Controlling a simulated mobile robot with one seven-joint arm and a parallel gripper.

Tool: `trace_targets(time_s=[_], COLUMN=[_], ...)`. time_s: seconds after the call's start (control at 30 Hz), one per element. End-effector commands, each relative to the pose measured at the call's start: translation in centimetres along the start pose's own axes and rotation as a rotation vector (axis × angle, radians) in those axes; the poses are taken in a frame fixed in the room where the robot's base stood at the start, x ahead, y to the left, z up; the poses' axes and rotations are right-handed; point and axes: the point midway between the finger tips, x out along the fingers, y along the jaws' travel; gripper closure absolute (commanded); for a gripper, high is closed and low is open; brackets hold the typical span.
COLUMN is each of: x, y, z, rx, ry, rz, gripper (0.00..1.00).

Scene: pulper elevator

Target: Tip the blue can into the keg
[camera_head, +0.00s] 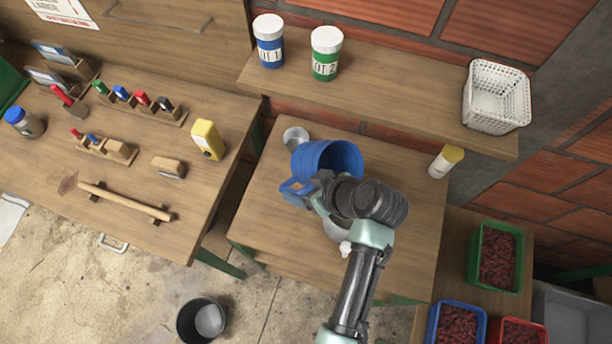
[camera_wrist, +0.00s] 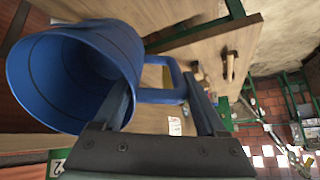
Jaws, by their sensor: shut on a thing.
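The blue can (camera_head: 312,158) is a wide jug with a side handle, held above the small wooden table in the head view. It looks tilted, its open mouth towards the right. In the wrist view the can (camera_wrist: 120,45) fills the left, its mouth facing left and its inside seen as blue. My gripper (camera_head: 314,192) is shut on the can's handle; the fingers (camera_wrist: 162,82) flank it in the wrist view. A pale grey round vessel (camera_head: 335,232) with a small white fitting, possibly the keg, is mostly hidden beneath my gripper. Its opening cannot be seen.
A grey metal cup (camera_head: 295,137) stands behind the can. A yellow-lidded jar (camera_head: 446,161) is at the table's right. A shelf (camera_head: 400,95) above holds two lidded tubs and a white basket (camera_head: 496,97). A dark bucket (camera_head: 201,320) stands on the floor.

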Motion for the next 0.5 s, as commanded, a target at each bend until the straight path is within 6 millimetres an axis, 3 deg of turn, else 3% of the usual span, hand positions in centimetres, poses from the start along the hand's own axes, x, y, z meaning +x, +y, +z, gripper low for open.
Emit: trace_targets(time_s=[0.03, 0.2, 0.5], x=[-0.6, -0.6, 0.9], y=[-0.1, -0.2, 0.2], z=[-0.9, -1.2, 0.8], rx=[-0.005, 0.0, 0.013], ry=[-0.044, -0.221, -0.568], rz=[0.003, 0.026, 0.072], gripper=[1.0, 1.0, 1.0])
